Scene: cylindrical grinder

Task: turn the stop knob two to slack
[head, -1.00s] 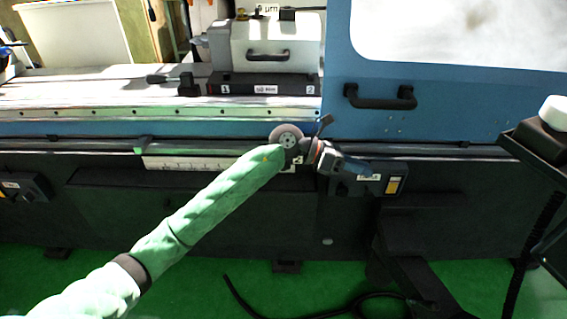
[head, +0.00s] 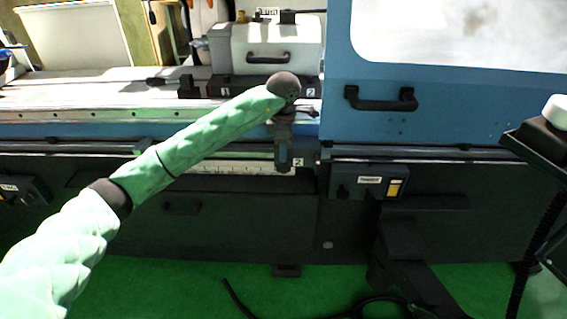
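My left arm comes in from the lower left, and its gripper (head: 283,165) hangs downward in front of the scale rail (head: 225,168). A small white "2" label (head: 298,162) shows just right of the gripper. I cannot make out the stop knob two itself; the gripper and wrist cover the area beside that label. Whether the gripper touches anything there, and whether its fingers are open or shut, does not show. My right gripper is not in view.
A blue door with a black handle (head: 381,99) stands at the right. A control box (head: 367,181) with a yellow switch sits below it. A grey-white housing (head: 268,45) is on the table behind my arm. A cable (head: 360,303) lies on the green floor.

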